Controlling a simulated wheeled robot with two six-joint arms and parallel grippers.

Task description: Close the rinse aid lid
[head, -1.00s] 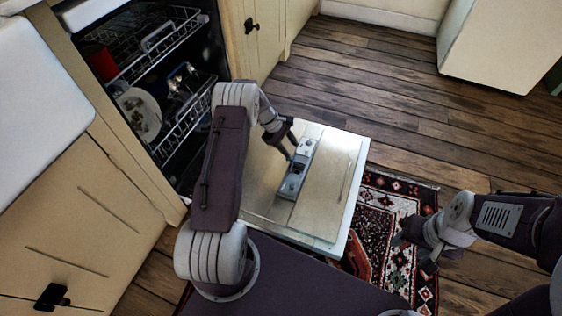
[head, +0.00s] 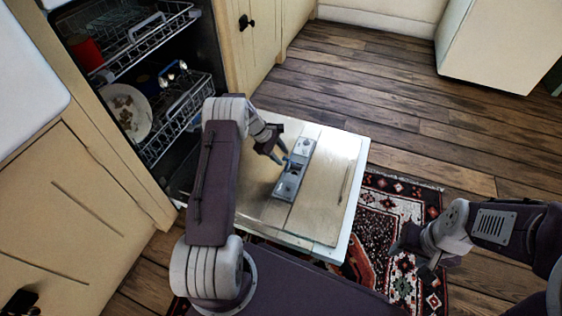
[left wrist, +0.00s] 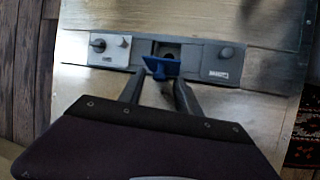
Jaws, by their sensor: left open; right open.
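The dispenser (head: 287,187) is a long grey strip set in the inner face of the open dishwasher door. In the left wrist view, the dispenser (left wrist: 205,60) has a pale square with a round knob at its left and a round button at its right. A blue flap (left wrist: 161,67), which looks like the rinse aid lid, stands raised at the dark opening in the middle. My left gripper (head: 284,158) is open at the dispenser. In the wrist view its fingers (left wrist: 164,84) reach up close to the blue flap; I cannot tell whether they touch it. My right gripper (head: 418,258) is open and empty over the rug.
The dishwasher door (head: 325,215) lies folded down. Its upper rack (head: 150,35) and lower rack (head: 185,110) are inside the cavity, with a plate (head: 128,112) and a red item (head: 88,54). A patterned rug (head: 385,215) lies right of the door. The wooden floor beyond is clear.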

